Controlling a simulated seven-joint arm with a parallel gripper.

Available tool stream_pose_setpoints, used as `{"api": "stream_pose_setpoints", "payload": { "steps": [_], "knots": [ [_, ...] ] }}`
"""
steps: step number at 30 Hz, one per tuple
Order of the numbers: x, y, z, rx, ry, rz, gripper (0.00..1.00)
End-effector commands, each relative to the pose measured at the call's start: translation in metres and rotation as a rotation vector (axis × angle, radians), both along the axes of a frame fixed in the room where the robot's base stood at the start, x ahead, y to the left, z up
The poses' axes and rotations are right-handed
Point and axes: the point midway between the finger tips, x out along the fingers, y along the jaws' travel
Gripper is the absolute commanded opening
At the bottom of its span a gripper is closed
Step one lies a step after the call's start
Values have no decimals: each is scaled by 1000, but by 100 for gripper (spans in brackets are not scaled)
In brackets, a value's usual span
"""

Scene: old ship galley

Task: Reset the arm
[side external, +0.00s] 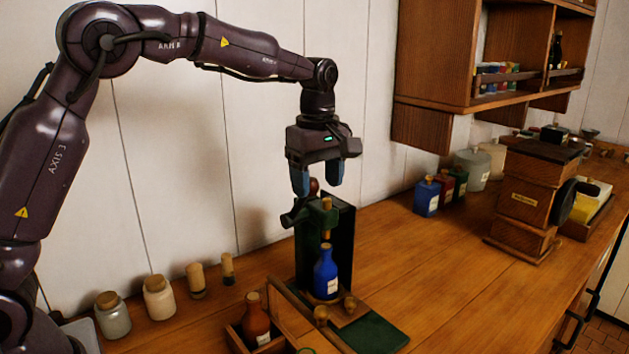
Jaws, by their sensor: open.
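My gripper (318,178) hangs from my arm, pointing down, with its two blue-tipped fingers apart. It is above a dark green stand (340,240) with a lever-like green head, on the wooden counter. A reddish-brown knob on the stand shows between or just behind the fingertips; I cannot tell whether they touch it. No object is visibly held. A blue bottle (326,272) with a pale label stands upright at the base of the stand, below a cork in its head.
A brown bottle (255,318) stands in a wooden tray at the front. Jars (159,298) and corks line the wall at left. Small bottles (427,196), a wooden grinder-like box (527,200) and a wall shelf (432,60) are at right. The counter's right-middle (455,280) is clear.

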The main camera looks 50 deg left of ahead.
Motion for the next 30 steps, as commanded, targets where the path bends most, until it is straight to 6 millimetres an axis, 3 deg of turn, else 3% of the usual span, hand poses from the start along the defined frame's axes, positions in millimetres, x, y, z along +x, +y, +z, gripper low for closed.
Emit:
{"api": "stream_pose_setpoints", "payload": {
  "steps": [6, 22, 26, 30],
  "knots": [
    [0, 0, 17, 0, -1, 0, 64],
    [-3, 0, 21, -2, -7, -16, 64],
    [-22, 0, 38, -11, -48, -125, 64],
    [-66, -3, 63, -8, -133, -371, 64]
  ]
}}
